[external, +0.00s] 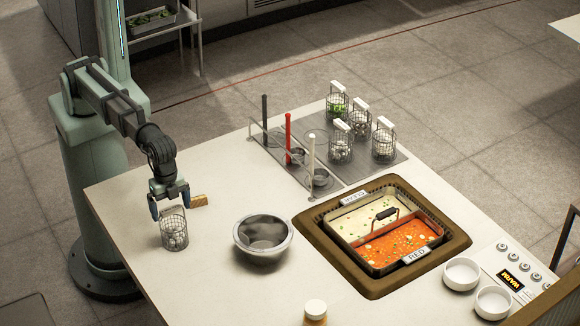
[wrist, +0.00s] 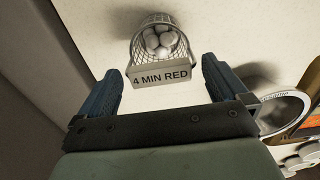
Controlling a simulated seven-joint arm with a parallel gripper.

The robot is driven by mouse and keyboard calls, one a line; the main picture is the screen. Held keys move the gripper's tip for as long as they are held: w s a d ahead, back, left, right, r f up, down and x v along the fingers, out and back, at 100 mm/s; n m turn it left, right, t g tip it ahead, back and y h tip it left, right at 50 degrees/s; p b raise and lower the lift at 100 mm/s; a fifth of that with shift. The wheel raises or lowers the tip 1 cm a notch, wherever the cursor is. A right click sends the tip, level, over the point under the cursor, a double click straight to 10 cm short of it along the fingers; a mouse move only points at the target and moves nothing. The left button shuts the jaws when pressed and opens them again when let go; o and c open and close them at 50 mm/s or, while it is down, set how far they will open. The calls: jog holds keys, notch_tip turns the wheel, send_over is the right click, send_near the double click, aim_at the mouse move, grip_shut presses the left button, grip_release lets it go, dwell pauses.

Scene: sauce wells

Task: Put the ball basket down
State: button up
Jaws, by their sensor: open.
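The ball basket (external: 174,233) is a small wire basket with pale balls in it. It stands upright on the white table near its left end. In the wrist view the basket (wrist: 160,40) shows several white balls and a handle tag (wrist: 161,76) reading "4 MIN RED". My gripper (external: 168,203) is just above the basket. In the wrist view my gripper (wrist: 160,88) is open, with one finger on each side of the tag and a gap to it on both sides.
A steel bowl (external: 263,238) stands to the right of the basket. Further right are a two-part soup pot (external: 345,225), ladles, more wire baskets (external: 383,143) and white bowls (external: 462,273). The table in front of the steel bowl is mostly clear.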

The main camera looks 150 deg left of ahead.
jog(key=shift+r, duration=3.45)
